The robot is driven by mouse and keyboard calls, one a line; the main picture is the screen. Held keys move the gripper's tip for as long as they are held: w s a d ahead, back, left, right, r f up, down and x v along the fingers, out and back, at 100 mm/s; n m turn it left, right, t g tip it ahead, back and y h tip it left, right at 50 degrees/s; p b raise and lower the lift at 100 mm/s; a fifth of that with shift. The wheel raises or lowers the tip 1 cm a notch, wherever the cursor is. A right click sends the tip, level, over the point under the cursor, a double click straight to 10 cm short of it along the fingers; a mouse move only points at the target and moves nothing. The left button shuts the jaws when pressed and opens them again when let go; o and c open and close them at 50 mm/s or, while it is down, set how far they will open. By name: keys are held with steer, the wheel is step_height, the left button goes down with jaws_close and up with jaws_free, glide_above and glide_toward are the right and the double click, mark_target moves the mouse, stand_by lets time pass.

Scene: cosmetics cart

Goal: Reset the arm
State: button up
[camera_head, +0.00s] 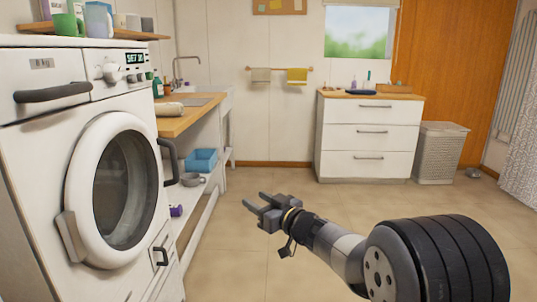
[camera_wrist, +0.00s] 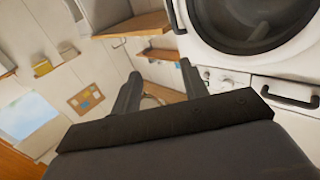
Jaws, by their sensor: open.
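My gripper (camera_head: 256,206) is in the middle of the head view, held above the tiled floor at the end of my arm. Its two fingers are spread apart with nothing between them. In the wrist view the two dark fingers of my gripper (camera_wrist: 158,80) point away from the camera and are also apart and empty. It touches nothing that I can see.
A white washing machine (camera_head: 45,150) with a closed round door stands at the left. Beside it is a wooden counter (camera_head: 190,117) with a blue bin (camera_head: 202,160) on the shelf below. A white drawer cabinet (camera_head: 368,135) and hamper (camera_head: 440,152) stand at the back. The middle floor is clear.

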steer(key=v, duration=0.7)
steer(key=shift+s+a+m+t+h, duration=0.2)
steer(key=shift+s+m+t+h, duration=0.1)
steer(key=shift+s, duration=0.35)
